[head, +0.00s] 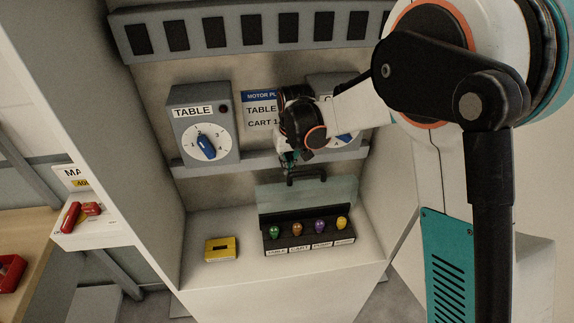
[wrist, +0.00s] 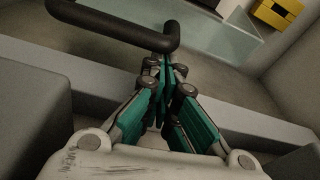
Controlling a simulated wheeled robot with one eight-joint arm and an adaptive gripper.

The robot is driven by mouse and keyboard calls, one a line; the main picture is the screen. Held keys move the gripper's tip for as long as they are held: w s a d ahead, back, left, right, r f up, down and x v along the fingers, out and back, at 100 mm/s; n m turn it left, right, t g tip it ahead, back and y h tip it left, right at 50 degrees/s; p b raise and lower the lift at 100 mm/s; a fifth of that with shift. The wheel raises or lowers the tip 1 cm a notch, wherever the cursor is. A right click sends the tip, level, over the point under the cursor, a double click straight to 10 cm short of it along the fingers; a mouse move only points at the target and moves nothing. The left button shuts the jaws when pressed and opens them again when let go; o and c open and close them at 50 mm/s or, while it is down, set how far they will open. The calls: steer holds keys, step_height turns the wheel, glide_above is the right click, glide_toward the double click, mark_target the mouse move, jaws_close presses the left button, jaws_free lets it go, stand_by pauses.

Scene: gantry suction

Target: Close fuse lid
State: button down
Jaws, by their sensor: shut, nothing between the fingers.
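The fuse box (head: 308,244) stands on the cabinet's floor with several coloured fuses in a row. Its grey-green see-through lid (head: 285,198) is open, standing up at the back of the box. A black bar handle (head: 307,174) sits on the lid's upper edge. In the wrist view the handle (wrist: 110,24) crosses the upper left, and the lid (wrist: 205,22) is partly seen at the top. My gripper (head: 289,163) is shut and empty, behind and above the lid near the handle. In the wrist view its teal fingers (wrist: 166,68) meet close to the handle's bent end; contact cannot be told.
A yellow block (head: 222,249) lies left of the fuse box. Behind are the TABLE dial box (head: 204,124), a second dial box partly hidden by my arm, and a ledge (head: 215,165) below them. Cabinet walls close in both sides. The floor in front is clear.

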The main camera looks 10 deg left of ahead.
steer(key=shift+f, duration=0.25)
steer(key=shift+s, duration=0.15)
